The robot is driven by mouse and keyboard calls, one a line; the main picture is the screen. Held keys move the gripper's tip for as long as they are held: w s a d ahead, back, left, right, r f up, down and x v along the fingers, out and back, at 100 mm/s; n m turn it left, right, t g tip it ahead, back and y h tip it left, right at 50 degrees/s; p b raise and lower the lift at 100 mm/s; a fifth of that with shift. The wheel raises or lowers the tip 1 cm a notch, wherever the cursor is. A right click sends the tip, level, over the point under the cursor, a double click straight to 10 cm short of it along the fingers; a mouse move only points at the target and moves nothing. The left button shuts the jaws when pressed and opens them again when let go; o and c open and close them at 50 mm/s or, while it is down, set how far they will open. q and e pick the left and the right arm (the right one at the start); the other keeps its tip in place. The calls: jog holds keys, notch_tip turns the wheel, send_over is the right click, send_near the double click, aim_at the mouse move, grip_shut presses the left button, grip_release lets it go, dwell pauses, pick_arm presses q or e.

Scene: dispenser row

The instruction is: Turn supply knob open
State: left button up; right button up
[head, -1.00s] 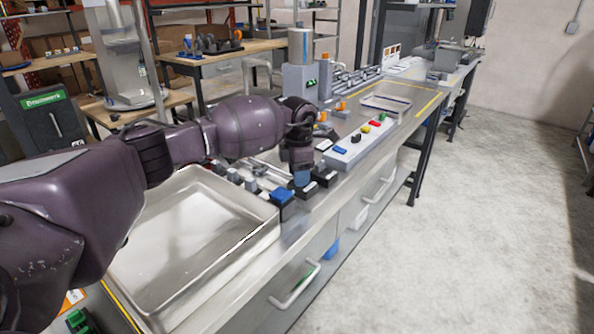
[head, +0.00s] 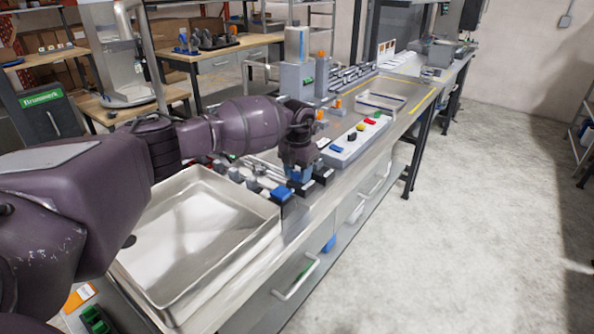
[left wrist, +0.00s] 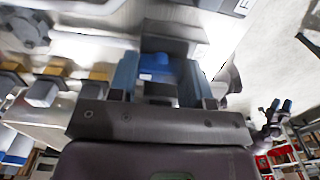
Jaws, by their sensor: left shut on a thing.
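My left gripper (head: 300,176) reaches down to the front row of dark fittings on the steel bench. In the left wrist view its two blue-lined fingers (left wrist: 162,82) are shut on a small blue knob (left wrist: 154,66), which sits in front of a dark block. In the head view the gripper hides the knob, so its turn angle cannot be read. A blue-topped block (head: 281,194) stands just in front of the gripper. What looks like my right gripper (left wrist: 280,105) shows small at the right of the left wrist view, too small to read.
A large steel tray (head: 180,290) lies at the near left of the bench. A pale button panel (head: 350,144) with coloured buttons is just beyond the gripper. A grey dispenser housing (head: 297,80) stands behind. The floor at right is clear.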

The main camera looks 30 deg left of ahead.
aim_at(298, 172)
jog(key=shift+s+d+f, duration=0.15)
jog(key=shift+s+f, duration=0.1)
jog(key=shift+s, duration=0.1)
pick_arm(q)
jog(key=o, duration=0.9)
notch_tip(298, 172, up, 9)
jog(key=shift+r, duration=0.2)
jog(key=shift+r+p, duration=0.3)
jog(key=shift+r, duration=0.4)
pick_arm(e)
jog(key=shift+w+r, duration=0.6)
jog(key=shift+r, duration=0.1)
